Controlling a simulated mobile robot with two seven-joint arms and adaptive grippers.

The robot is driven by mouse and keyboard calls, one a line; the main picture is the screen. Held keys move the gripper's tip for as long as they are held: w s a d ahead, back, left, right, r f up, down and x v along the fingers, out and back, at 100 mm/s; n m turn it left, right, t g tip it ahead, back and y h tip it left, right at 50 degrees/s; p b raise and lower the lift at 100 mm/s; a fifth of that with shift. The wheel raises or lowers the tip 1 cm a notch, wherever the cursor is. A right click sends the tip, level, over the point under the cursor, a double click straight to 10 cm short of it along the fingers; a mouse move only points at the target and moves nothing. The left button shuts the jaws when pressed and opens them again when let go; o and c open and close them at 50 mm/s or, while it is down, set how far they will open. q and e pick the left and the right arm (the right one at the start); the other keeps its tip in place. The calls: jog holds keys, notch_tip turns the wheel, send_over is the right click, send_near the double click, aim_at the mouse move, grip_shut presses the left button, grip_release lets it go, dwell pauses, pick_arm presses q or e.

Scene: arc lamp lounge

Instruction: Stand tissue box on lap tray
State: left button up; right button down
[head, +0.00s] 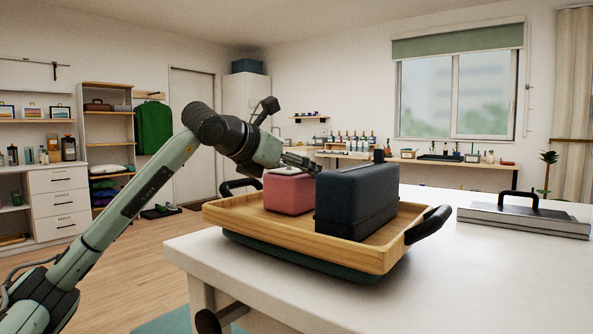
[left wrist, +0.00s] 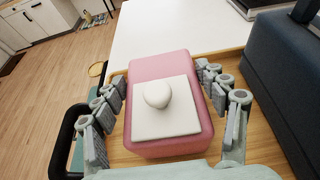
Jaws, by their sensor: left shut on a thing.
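The tissue box is pink with a white top panel and a rounded white tuft. It shows in the head view (head: 287,195) and from above in the left wrist view (left wrist: 173,115). It is upright within the lap tray, a wooden tray with black handles and a dark green underside (head: 290,234). The tray's front rim hides the box's base, so I cannot tell whether it touches the tray floor. My left gripper (head: 300,164) is shut on the tissue box, its fingers on either side of it (left wrist: 166,100). My right gripper is out of view.
A dark blue box (head: 355,202) stands in the tray, right beside the tissue box. The tray lies near the left end of a white table (head: 455,285). A flat grey case with a black handle (head: 525,219) lies farther right. Table space between them is clear.

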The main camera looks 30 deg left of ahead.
pick_arm(q)
jog(key=o, duration=1.4)
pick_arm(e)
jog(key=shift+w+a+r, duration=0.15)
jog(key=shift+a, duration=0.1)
pick_arm(q)
jog(key=shift+r, duration=0.1)
jog(key=shift+s+r, duration=0.15)
jog(key=shift+s, duration=0.1)
jog(key=shift+b+v, duration=0.6)
jog(key=shift+v, duration=5.15)
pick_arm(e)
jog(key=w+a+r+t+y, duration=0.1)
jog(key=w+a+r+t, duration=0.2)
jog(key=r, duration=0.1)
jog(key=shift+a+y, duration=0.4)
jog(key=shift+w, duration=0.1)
